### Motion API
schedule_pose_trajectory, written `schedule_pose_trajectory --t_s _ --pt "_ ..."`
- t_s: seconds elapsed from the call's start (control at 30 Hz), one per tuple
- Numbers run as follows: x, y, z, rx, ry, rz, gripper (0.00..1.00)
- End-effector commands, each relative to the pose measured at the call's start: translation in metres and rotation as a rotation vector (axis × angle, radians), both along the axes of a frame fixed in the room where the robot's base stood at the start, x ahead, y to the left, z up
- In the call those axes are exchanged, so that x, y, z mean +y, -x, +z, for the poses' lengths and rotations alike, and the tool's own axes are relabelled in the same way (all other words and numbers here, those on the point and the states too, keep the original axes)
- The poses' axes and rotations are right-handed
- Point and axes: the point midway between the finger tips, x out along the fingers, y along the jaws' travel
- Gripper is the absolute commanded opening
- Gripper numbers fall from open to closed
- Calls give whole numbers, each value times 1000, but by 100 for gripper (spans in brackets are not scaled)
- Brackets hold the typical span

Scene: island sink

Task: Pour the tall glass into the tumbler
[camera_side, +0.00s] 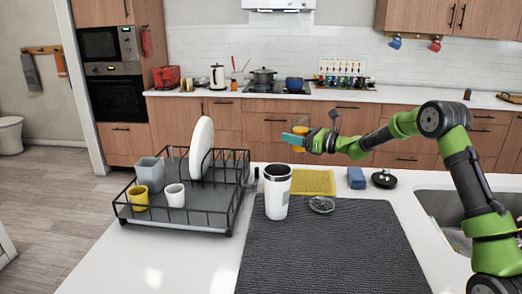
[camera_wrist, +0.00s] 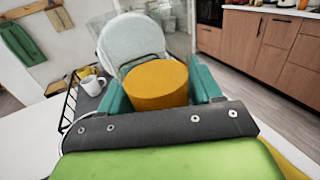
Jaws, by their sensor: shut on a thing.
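The tall glass (camera_side: 300,131), with orange contents, is held up in the air in the side view. It looks about upright. My gripper (camera_side: 297,139) is shut on it, with teal fingers on its sides. In the wrist view the orange contents (camera_wrist: 157,85) show between the fingers of my gripper (camera_wrist: 158,88). The tumbler's inside is not clear.
A black dish rack (camera_side: 226,190) on the left holds a white plate (camera_side: 201,147), a yellow mug (camera_side: 139,197), a white mug (camera_side: 175,195) and a grey cup (camera_side: 150,173). A glass dish (camera_side: 321,205), yellow cloth (camera_side: 313,182) and blue sponge (camera_side: 356,178) lie right of the tumbler.

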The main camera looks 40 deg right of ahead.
Motion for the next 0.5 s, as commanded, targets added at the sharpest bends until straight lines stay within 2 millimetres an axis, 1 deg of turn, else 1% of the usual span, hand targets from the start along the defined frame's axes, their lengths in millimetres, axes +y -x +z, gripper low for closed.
schedule_pose_trajectory --t_s 0.03,0.13,0.3,0.4,0.5 --pt "0 0 -13 5 -5 0 27" --pt "0 0 -34 5 -5 -1 27" --pt "0 0 -77 4 -5 -1 27" --pt "0 0 -97 4 -4 -1 27" --pt "0 0 -108 0 -3 -1 27"
